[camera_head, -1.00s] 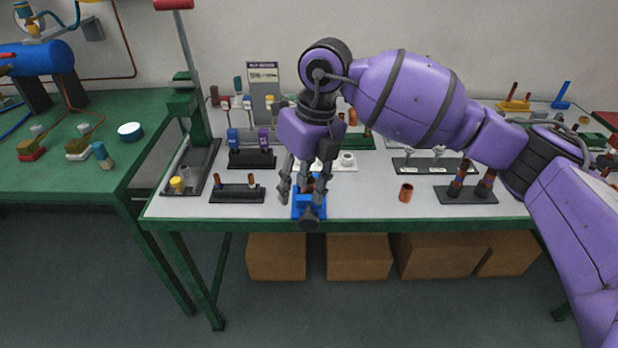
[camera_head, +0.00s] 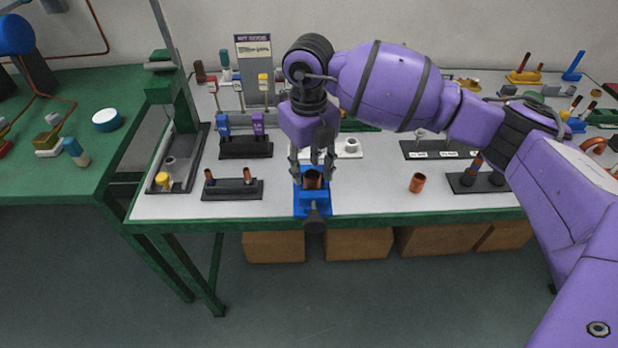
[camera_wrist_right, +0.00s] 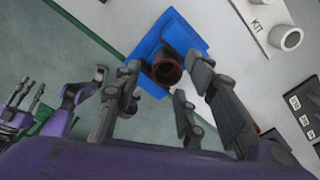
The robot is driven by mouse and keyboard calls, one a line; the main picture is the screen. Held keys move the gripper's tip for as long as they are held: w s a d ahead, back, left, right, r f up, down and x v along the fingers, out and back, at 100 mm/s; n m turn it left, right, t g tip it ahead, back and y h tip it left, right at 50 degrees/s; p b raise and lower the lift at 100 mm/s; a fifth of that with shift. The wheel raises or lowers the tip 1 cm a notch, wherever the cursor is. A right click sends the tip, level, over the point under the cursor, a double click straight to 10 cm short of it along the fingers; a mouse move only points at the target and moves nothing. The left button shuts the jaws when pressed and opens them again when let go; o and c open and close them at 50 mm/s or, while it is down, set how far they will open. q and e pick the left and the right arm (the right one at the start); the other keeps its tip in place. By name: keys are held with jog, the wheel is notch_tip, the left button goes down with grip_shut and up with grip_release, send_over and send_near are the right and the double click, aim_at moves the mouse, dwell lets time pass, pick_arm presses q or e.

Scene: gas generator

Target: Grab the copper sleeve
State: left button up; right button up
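A copper sleeve (camera_head: 312,179) stands upright in the blue holder (camera_head: 313,208) near the table's front edge. In the right wrist view the sleeve (camera_wrist_right: 166,69) shows its open, dark end. My right gripper (camera_head: 312,163) points down over the holder, its fingers apart on both sides of the sleeve. In the right wrist view gaps show between the fingers and the sleeve; I cannot tell whether any finger touches it. A second copper sleeve (camera_head: 417,183) stands alone on the table to the right. My left gripper (camera_wrist_right: 22,97) shows at the left of the right wrist view, fingers apart and empty.
A black rack with small copper pieces (camera_head: 232,190) is left of the holder. A black stand with dark rods (camera_head: 470,181) is at the right. A white kit block (camera_head: 350,148) lies behind. The table is clear between holder and loose sleeve.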

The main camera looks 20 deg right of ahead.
jog(key=shift+f, duration=0.8)
grip_shut()
